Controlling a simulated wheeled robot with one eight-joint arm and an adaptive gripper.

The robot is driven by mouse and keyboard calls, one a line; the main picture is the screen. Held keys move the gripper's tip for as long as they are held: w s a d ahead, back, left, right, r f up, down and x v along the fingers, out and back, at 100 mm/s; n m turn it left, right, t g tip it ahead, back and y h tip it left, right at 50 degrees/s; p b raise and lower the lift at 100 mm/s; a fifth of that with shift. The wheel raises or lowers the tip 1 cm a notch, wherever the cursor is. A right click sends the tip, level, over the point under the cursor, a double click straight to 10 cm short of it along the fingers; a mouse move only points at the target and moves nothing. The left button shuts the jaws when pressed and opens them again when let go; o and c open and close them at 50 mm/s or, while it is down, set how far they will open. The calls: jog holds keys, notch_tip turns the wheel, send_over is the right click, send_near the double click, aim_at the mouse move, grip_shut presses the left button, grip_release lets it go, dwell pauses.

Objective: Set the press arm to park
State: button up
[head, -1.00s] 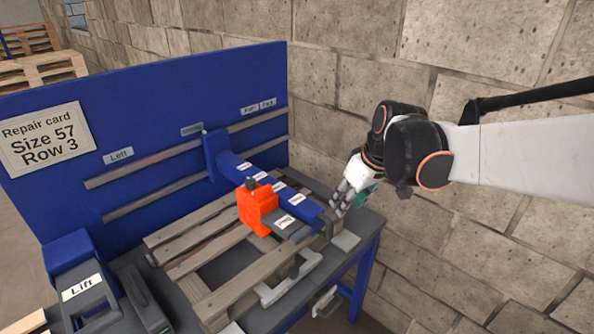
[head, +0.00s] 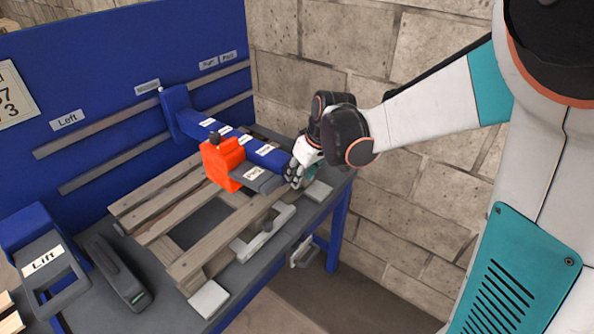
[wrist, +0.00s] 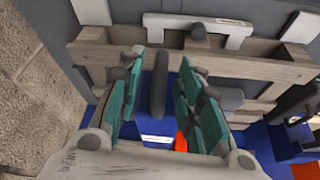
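The press arm (head: 236,143) is a blue labelled beam that sticks out from the upright blue board over a wooden pallet (head: 160,215). Its board end sits at the rails, just right of the "Middle" label. An orange block (head: 222,163) with a dark knob rides on the beam. My gripper (head: 296,174) is at the beam's near end. In the wrist view, the teal fingers of my gripper (wrist: 157,100) are spread on both sides of a dark grey bar handle (wrist: 160,85), with gaps on each side. The fingertips' exact contact is hidden in the head view.
The "Park" label (head: 228,57) is at the board's right end, beside another label. The "Left" label (head: 67,120) is at the left. A "Lift" lever unit (head: 45,270) stands at the bench's left. A stone wall (head: 400,200) closes off the right side.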

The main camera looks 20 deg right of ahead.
jog(key=shift+f, duration=0.1)
grip_shut()
jog(key=w+d+p, duration=0.1)
jog(key=w+d, duration=0.8)
jog(key=d, duration=0.4)
jog(key=w+d+p, duration=0.1)
jog(key=w+d, duration=0.9)
jog(key=d, duration=0.4)
jog(key=shift+w, duration=0.3)
jog(key=shift+c, duration=1.8)
grip_release()
jog(key=shift+r, duration=0.2)
jog(key=o, duration=0.4)
jog(key=shift+w+d+f, duration=0.1)
jog(key=shift+d+f, duration=0.05)
jog(key=shift+c, duration=0.2)
